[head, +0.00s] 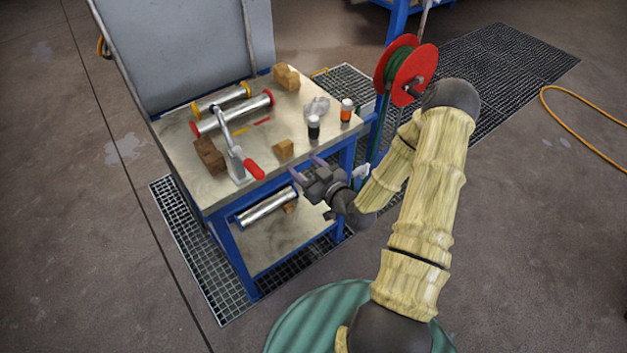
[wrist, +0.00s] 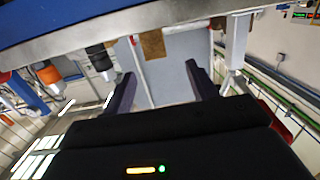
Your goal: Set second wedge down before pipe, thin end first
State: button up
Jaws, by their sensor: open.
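A small tan wooden wedge (head: 284,149) sits on the tabletop near its front edge; it also shows in the wrist view (wrist: 153,44), between and beyond my fingers. My gripper (head: 305,167) is open and empty at the table's front edge, apart from this wedge; its two fingers also show in the wrist view (wrist: 160,74). A silver pipe (head: 266,208) lies on the lower shelf, partly hidden by the tabletop. Another small wooden piece (head: 290,207) is beside the pipe's right end. Which end of the tabletop wedge is thin I cannot tell.
The tabletop (head: 225,184) also holds two capped cylinders (head: 232,113), a red-handled tool (head: 253,169), wooden blocks (head: 209,156), a black bottle (head: 314,127) and an orange bottle (head: 346,110). A red hose reel (head: 412,72) stands right. The lower shelf's front (head: 275,252) is clear.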

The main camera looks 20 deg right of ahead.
jog(key=s+a+r+m+g+h, duration=0.1)
jog(key=s+r+m+g+h, duration=0.1)
jog(key=s+r+g, duration=0.3)
jog(key=s+a+r+m+g+h, duration=0.2)
jog(key=s+r+g, duration=0.4)
jog(key=s, duration=0.7)
jog(key=g+h, duration=0.1)
jog(key=g, duration=0.1)
jog(key=shift+s+g+h, duration=0.25)
jog(key=shift+g+h, duration=0.05)
jog(key=shift+h, duration=0.1)
jog(key=c, duration=0.5)
